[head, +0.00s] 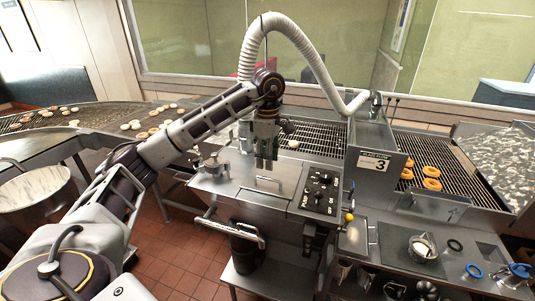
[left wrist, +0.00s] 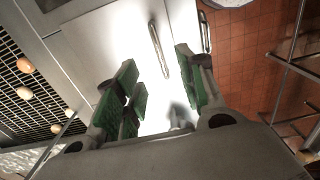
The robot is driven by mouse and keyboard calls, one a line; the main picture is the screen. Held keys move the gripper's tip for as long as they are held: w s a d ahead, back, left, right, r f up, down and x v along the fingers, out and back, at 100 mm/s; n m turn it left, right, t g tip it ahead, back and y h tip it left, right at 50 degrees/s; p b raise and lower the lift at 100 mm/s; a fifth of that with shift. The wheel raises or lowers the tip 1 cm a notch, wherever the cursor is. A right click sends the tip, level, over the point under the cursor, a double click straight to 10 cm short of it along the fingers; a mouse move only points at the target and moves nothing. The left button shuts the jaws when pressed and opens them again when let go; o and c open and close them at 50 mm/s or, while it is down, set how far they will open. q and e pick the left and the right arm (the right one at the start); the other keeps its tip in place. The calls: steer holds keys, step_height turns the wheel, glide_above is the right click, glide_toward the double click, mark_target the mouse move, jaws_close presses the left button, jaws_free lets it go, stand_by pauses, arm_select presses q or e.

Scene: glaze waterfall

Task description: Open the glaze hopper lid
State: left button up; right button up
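The glaze hopper lid (head: 284,169) is a flat steel panel on the machine's front, and it lies shut. Its bar handle (head: 268,180) sits just below my left gripper (head: 265,162), which points down above the lid. In the left wrist view, the handle (left wrist: 159,50) shows on the bright lid (left wrist: 125,45), in the gap between the fingers but beyond them. The left gripper (left wrist: 155,88) is open and empty, with green pads apart. It appears clear of the handle; the exact height is hard to tell. My right gripper is not in view.
A control panel with knobs (head: 320,190) stands right of the lid. A front rail (head: 230,228) runs below it. A white ribbed hose (head: 300,45) arches behind my arm. Conveyors with donuts (head: 431,178) lie behind and right. A steel pot (head: 38,195) stands at left.

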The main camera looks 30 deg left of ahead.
arm_select(q)
steer(key=shift+f+b, duration=2.35)
steer(key=shift+f, duration=1.6)
jaws_close()
